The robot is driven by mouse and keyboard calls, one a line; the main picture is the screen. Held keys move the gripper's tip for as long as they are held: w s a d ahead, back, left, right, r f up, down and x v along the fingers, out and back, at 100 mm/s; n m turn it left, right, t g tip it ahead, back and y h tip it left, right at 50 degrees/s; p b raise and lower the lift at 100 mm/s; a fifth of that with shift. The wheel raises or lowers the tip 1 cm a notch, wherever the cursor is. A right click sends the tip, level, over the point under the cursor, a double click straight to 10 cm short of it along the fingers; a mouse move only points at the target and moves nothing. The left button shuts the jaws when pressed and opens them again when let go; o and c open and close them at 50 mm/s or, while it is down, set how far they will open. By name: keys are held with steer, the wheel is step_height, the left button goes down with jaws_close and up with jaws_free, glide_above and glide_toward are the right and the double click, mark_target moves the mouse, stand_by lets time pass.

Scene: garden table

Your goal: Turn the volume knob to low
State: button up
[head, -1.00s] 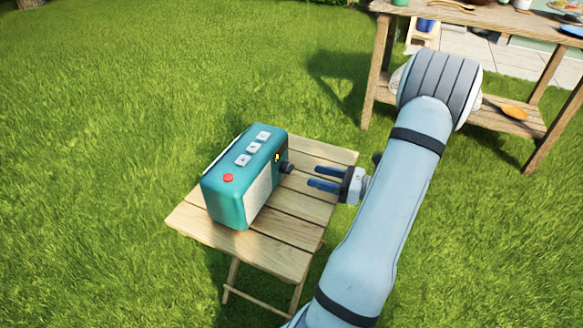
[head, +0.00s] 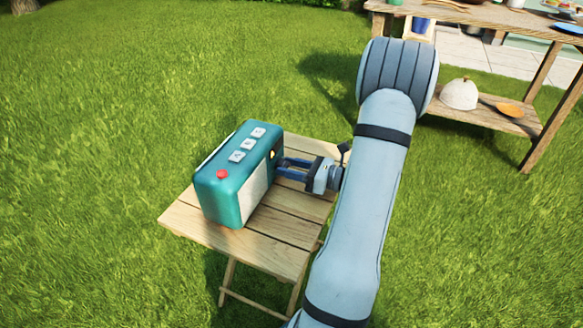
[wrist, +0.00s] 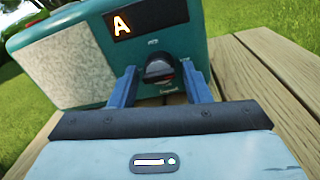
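The teal radio (head: 225,188) stands upright on a small slatted wooden table (head: 262,238). Its front, with a pale speaker panel and a display showing an orange "A", faces my gripper; the radio (wrist: 205,18) also fills the top of the wrist view. The dark volume knob (wrist: 158,70) sits low on that front, with a small label below too blurred to read. My gripper (head: 283,167) is at the radio's front, its blue fingers on either side of the knob. In the wrist view, the fingers (wrist: 158,85) are apart, with gaps visible beside the knob; contact is not clear.
White buttons (head: 248,144) and a red button (head: 222,174) are on the radio's top. A wooden workbench (head: 480,85) with a white domed lid (head: 459,94) stands at the back right. Grass surrounds the small table.

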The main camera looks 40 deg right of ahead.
steer(key=c, duration=0.7)
steer(key=shift+n, duration=0.6)
steer(key=o, duration=0.9)
steer(key=shift+o, duration=0.2)
steer(key=p+v, duration=0.2)
steer(key=v, duration=0.5)
steer(key=shift+r+p, duration=0.15)
steer(key=shift+p, duration=0.25)
steer(key=shift+s+d, duration=0.25)
steer(key=shift+s, duration=0.1)
